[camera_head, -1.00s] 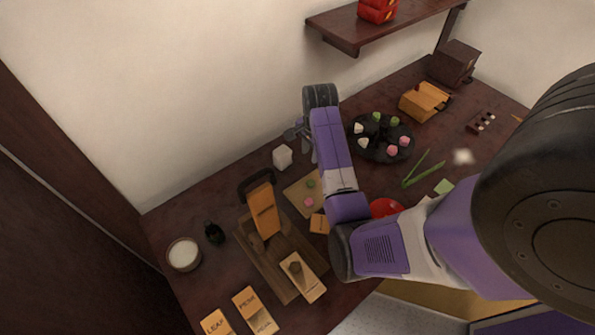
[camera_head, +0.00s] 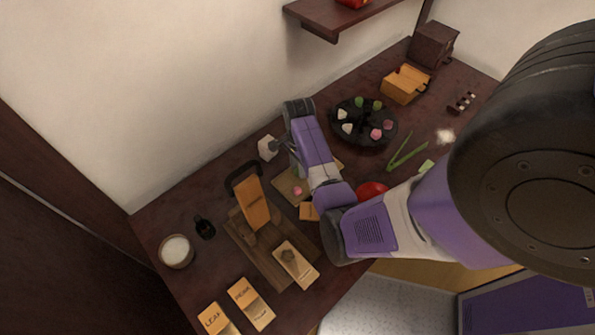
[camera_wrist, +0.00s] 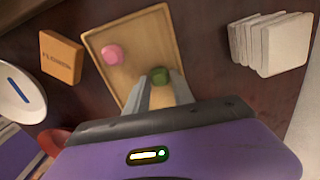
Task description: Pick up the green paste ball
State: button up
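The green paste ball (camera_wrist: 159,76) sits on a small wooden board (camera_wrist: 139,28), near the board's edge in the wrist view. A pink ball (camera_wrist: 112,54) lies on the same board, apart to the left; it also shows in the head view (camera_head: 297,191) on the board (camera_head: 281,185). My gripper (camera_wrist: 159,84) is open, with one finger on each side of the green ball in the wrist view. I cannot tell whether the fingers touch it. In the head view my arm covers part of the board and most of the green ball.
A labelled orange block (camera_wrist: 61,58) and a stack of white slabs (camera_wrist: 270,44) flank the board. A black round tray (camera_head: 363,140) with several coloured pieces stands behind. A red round object (camera_head: 371,190) is close to my arm. A wooden stand (camera_head: 250,203) is at left.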

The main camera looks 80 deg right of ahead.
jog(key=shift+f, duration=0.1)
jog(key=shift+c, duration=0.4)
grip_shut()
